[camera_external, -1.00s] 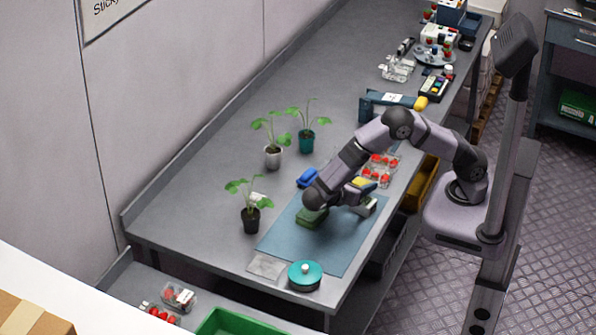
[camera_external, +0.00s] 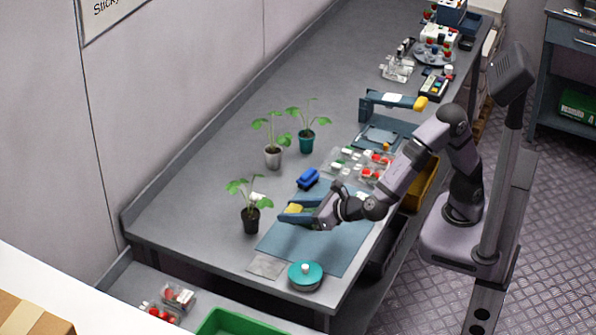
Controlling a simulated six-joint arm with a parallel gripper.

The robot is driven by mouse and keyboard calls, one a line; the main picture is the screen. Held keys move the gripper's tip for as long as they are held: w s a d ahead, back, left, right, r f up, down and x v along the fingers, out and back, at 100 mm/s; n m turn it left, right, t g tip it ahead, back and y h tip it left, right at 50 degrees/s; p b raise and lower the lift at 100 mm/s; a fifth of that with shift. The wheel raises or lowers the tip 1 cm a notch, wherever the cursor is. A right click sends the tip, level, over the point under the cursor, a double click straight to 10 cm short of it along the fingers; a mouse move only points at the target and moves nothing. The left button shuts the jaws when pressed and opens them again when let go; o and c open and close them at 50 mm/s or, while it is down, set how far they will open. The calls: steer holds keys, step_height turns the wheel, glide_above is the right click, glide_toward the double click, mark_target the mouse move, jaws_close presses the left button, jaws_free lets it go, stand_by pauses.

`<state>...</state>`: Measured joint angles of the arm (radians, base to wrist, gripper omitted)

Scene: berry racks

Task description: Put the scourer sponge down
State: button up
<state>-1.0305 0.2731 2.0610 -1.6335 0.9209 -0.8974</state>
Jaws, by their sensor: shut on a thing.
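My gripper (camera_external: 289,212) is over the left part of the blue mat (camera_external: 335,250), pointing left. It is shut on the scourer sponge (camera_external: 294,209), which shows as a small yellow patch between the dark fingers. The fingers hide much of the sponge. I cannot tell from this view whether the sponge touches the mat or is a little above it.
A potted plant (camera_external: 251,220) stands close left of my gripper. A blue object (camera_external: 308,178) lies behind it. Berry punnets (camera_external: 372,172) sit near my arm. A teal lidded pot (camera_external: 305,276) and a grey cloth (camera_external: 267,265) lie at the front. The mat's front is clear.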

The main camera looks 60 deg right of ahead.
mark_target(294, 245)
steer(key=shift+f, duration=5)
steer(key=shift+f+b, duration=0.2)
steer(key=shift+b, duration=0.1)
steer(key=o, duration=1)
steer(key=shift+r, duration=0.1)
steer(key=shift+r, duration=0.2)
steer(key=shift+s+a, duration=0.1)
steer(key=shift+s, duration=0.25)
steer(key=v, duration=1.1)
steer(key=shift+s+r, duration=0.1)
steer(key=shift+r, duration=0.05)
